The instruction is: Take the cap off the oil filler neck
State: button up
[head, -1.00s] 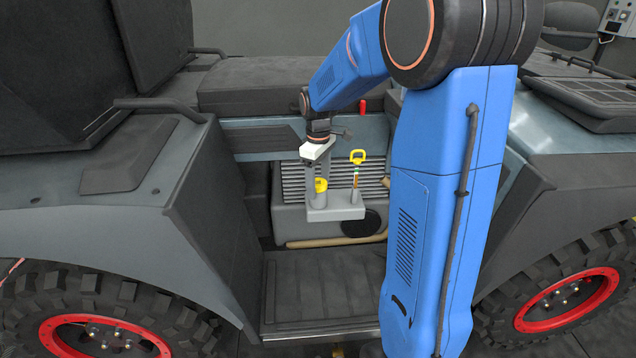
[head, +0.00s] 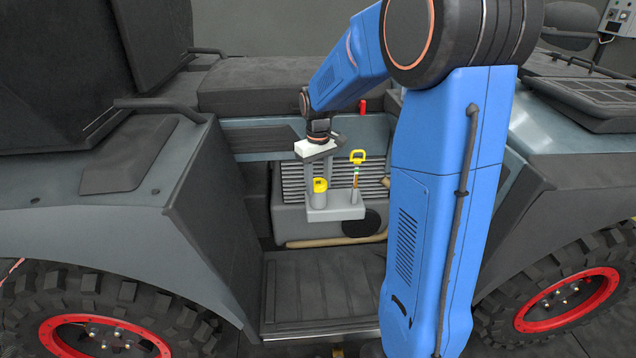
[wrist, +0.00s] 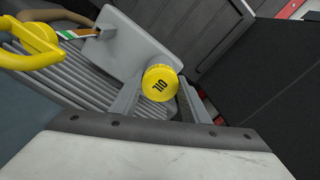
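The yellow cap marked "OIL" (head: 320,184) sits on a short grey neck (head: 319,199), which stands on a grey block (head: 334,213). In the wrist view the cap (wrist: 159,83) lies between the two fingers of my gripper (wrist: 160,92). My gripper (head: 318,170), with its white body above, points down over the cap in the head view. One finger is on each side of the cap, close to it. I cannot tell whether the fingers touch it or stand just clear.
A yellow-handled dipstick (head: 357,158) stands right beside the neck on the same block; its loop also shows in the wrist view (wrist: 38,42). Behind is a ribbed grey engine housing (head: 292,183). Vehicle side panels (head: 205,215) flank the opening.

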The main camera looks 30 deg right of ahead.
aim_at(319, 182)
jog(key=c, duration=0.3)
jog(key=shift+n, duration=0.3)
jog(key=shift+r, duration=2.45)
jog(key=shift+s, duration=0.1)
